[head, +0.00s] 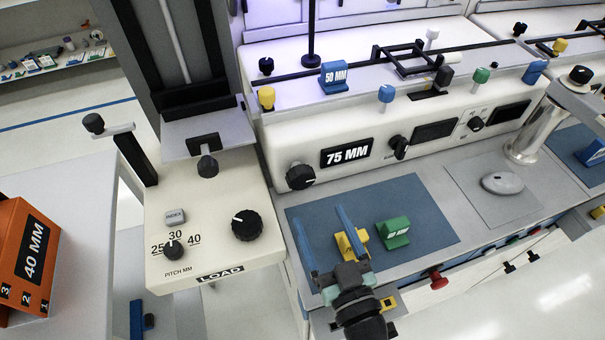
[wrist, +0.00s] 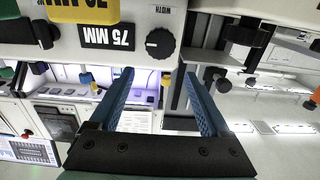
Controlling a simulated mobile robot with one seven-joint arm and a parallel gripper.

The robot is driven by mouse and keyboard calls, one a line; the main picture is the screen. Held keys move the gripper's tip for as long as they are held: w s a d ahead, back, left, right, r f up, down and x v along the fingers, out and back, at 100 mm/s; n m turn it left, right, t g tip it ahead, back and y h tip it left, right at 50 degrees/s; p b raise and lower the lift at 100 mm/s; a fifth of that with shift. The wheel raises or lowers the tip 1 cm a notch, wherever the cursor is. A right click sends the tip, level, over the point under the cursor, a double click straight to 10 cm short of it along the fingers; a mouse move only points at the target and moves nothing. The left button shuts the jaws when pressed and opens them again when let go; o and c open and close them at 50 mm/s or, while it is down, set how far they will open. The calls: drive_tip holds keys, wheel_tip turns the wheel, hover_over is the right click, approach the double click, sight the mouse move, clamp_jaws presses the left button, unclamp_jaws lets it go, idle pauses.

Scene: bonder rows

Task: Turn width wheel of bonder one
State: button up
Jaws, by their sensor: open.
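The width wheel is a black knob (head: 300,176) on the cream front panel of the bonder (head: 268,140), left of the black "75 MM" sign (head: 346,153). In the wrist view the knob (wrist: 160,43) sits under the word WIDTH, beside the same sign (wrist: 107,37). My gripper (head: 316,215) is open and empty, its two blue fingers parted above the blue mat, pointing toward the panel. In the wrist view the knob appears beyond the gap between the fingertips (wrist: 158,73), apart from them. The knob is not hidden in either view.
A yellow block (head: 350,242) lies behind my fingers on the blue mat (head: 425,205), beside a green block (head: 393,232). The load unit (head: 215,215) with its own knobs stands left of the mat. An orange "40 MM" box (head: 30,255) is at far left.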

sight(303, 181)
drive_tip(key=p+x, duration=0.1)
drive_tip(key=x, duration=0.3)
drive_tip(key=p+x, duration=0.1)
drive_tip(key=x, duration=0.3)
drive_tip(key=f+p+x, duration=0.1)
drive_tip(key=x, duration=0.3)
drive_tip(key=shift+f+p, duration=0.1)
drive_tip(key=shift+p, duration=0.25)
drive_tip(key=shift+c, duration=0.2)
drive_tip(key=c, duration=1.1)
drive_tip(key=shift+o, duration=0.2)
drive_tip(key=shift+m, duration=0.3)
